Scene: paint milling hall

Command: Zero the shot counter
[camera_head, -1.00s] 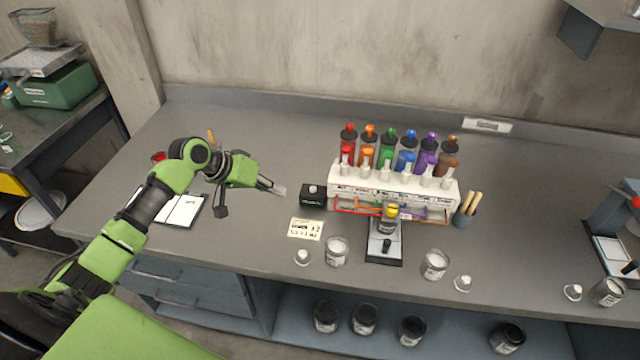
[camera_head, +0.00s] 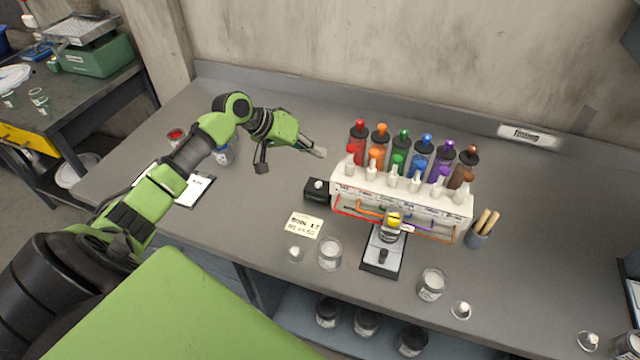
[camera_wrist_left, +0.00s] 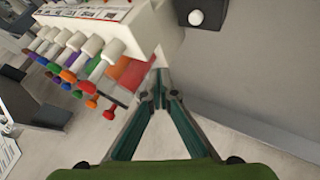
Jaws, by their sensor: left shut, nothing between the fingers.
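The shot counter appears to be the small black box (camera_head: 317,191) with a white round button on top, standing just left of the paint dispenser rack. It also shows at the top of the left wrist view (camera_wrist_left: 207,18), with its white button facing up. My left gripper (camera_head: 320,152) is shut and empty, above and behind the box in the head view, not touching it. In the left wrist view its fingertips (camera_wrist_left: 160,88) meet beside the end of the rack. Any digits on the box are not readable. My right gripper is not in view.
The white dispenser rack (camera_head: 403,193) with several coloured bottles stands right of the box. A card (camera_head: 305,225), a glass jar (camera_head: 330,253) and a small scale (camera_head: 383,252) are in front. A clipboard (camera_head: 192,190) lies left. The bench behind the gripper is clear.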

